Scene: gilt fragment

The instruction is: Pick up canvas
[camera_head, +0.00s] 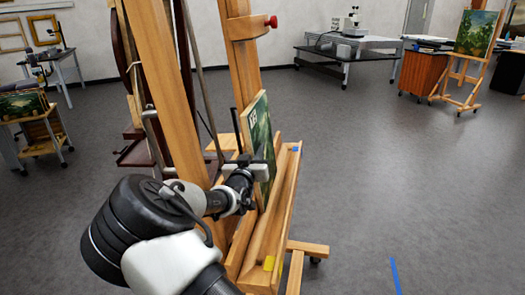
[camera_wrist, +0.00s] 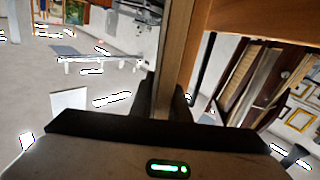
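The canvas (camera_head: 262,137) is a green landscape painting with a pale side edge. It stands upright, slightly tilted, on the ledge of a wooden easel (camera_head: 282,205) in the head view. My gripper (camera_head: 254,164) is at the canvas's near side edge, with a dark finger in front of the painted face. In the wrist view, the dark fingers of my gripper (camera_wrist: 168,100) stand on either side of a tall brown strip, which looks like the canvas edge (camera_wrist: 177,55). Whether the fingers press on it cannot be told. The canvas's back is mostly hidden.
The easel's upright post (camera_head: 168,80) rises close beside my arm, with a red knob (camera_head: 272,21) higher up. Another easel with a painting (camera_head: 477,33) stands far right. A grey table with a microscope (camera_head: 350,43) is at the back. The floor to the right is open.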

